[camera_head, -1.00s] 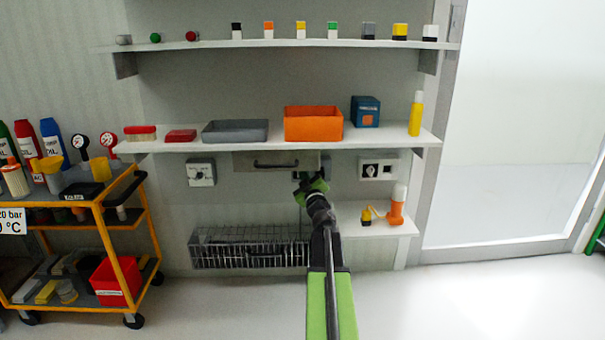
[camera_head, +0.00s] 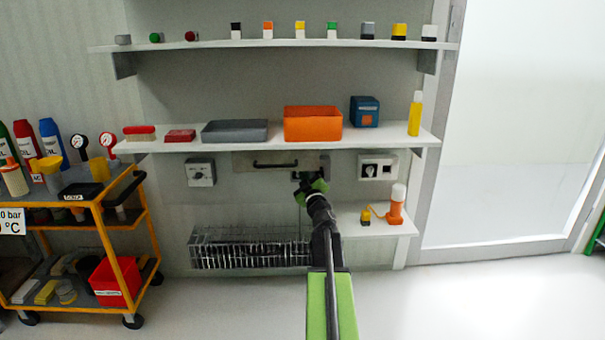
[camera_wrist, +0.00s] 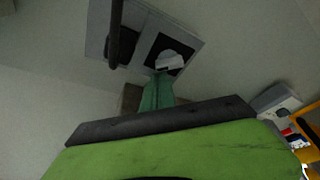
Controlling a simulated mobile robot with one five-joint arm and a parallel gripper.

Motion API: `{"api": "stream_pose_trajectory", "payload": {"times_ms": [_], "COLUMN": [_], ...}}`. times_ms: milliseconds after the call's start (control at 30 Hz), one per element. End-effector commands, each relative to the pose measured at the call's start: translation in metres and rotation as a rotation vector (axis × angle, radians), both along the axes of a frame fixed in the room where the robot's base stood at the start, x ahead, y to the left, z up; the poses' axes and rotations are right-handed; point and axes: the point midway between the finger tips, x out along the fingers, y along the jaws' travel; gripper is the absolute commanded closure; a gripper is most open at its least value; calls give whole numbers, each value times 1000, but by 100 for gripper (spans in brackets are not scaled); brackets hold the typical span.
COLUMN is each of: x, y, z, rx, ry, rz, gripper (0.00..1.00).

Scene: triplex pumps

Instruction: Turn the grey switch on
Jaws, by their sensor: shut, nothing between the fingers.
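A pale grey rotary knob (camera_wrist: 172,60) on a black square shows in the wrist view, on a light plate (camera_wrist: 142,17) fixed to the wall. I take it for the grey switch. My gripper (camera_wrist: 158,76) is shut and empty, its green fingertips right at the knob's lower edge; I cannot tell whether they touch it. In the head view my gripper (camera_head: 306,180) is against the wall below the middle shelf, at the right end of a panel with a dark handle (camera_head: 275,165). There it hides the knob.
A switch box (camera_head: 201,173) is on the wall to the left and another (camera_head: 378,167) to the right. The middle shelf (camera_head: 290,145) runs just above. A wire basket (camera_head: 250,250) is below left, a small shelf (camera_head: 375,228) below right. A yellow cart (camera_head: 128,260) stands left.

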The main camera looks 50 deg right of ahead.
Motion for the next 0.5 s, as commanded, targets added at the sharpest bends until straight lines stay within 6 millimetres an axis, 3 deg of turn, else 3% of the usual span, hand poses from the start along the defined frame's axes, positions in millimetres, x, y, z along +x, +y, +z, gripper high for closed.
{"api": "stream_pose_trajectory", "payload": {"times_ms": [500], "x": [-4], "y": [-4], "z": [-3], "rx": [1], "ry": [1], "rz": [-3], "gripper": [100]}}
